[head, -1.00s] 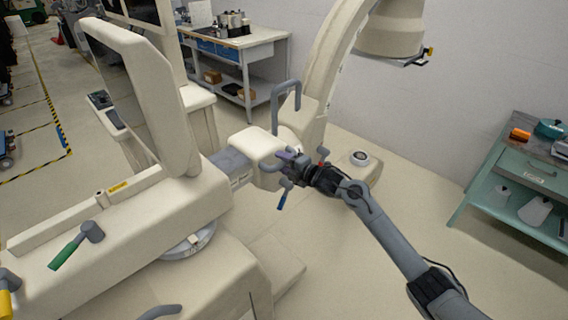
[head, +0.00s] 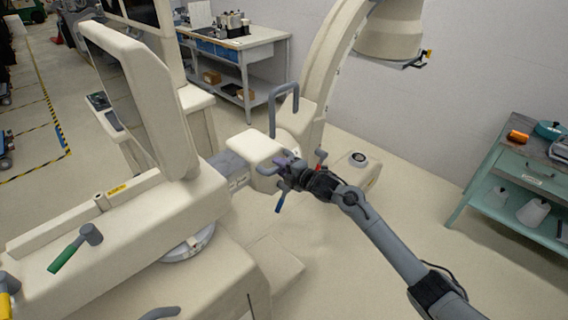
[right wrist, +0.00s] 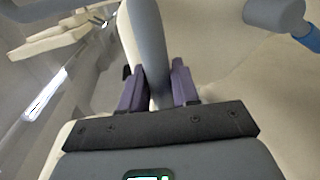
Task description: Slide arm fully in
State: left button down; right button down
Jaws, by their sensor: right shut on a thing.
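The beige C-shaped arm (head: 318,85) rises at upper centre in the head view. Its beige end block (head: 257,150) joins a grey sliding beam (head: 228,168), part of which shows outside the beige housing (head: 130,215). My right gripper (head: 287,166) is at the near side of the end block. In the right wrist view, its purple fingers (right wrist: 158,88) are shut on either side of a grey bar handle (right wrist: 148,40). The bar's far attachment is not clear. My left gripper is out of view.
A green-tipped lever (head: 68,254) is on the housing, and a blue-tipped lever (head: 280,201) hangs beside my gripper. A monitor panel (head: 150,95) stands above the housing. A teal cart (head: 520,180) stands right. Floor between is clear.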

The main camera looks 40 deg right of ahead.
aim_at(272, 173)
jog(key=shift+y, duration=0.3)
jog(key=a, duration=0.3)
jog(key=a+p, duration=0.1)
jog(key=shift+s+a+r, duration=0.2)
jog(key=shift+a+r, duration=0.05)
jog(key=a, duration=0.3)
jog(key=a+p, duration=0.1)
jog(key=a, duration=0.1)
jog(key=shift+s+a+f, duration=0.15)
jog(key=shift+s+f, duration=0.1)
jog(key=shift+s, duration=0.15)
jog(key=c, duration=1.1)
grip_release()
jog(key=shift+o, duration=0.6)
jog(key=shift+w, duration=0.2)
jog(key=shift+s+d, duration=0.15)
jog(key=shift+d, duration=0.1)
jog(key=shift+s, duration=0.1)
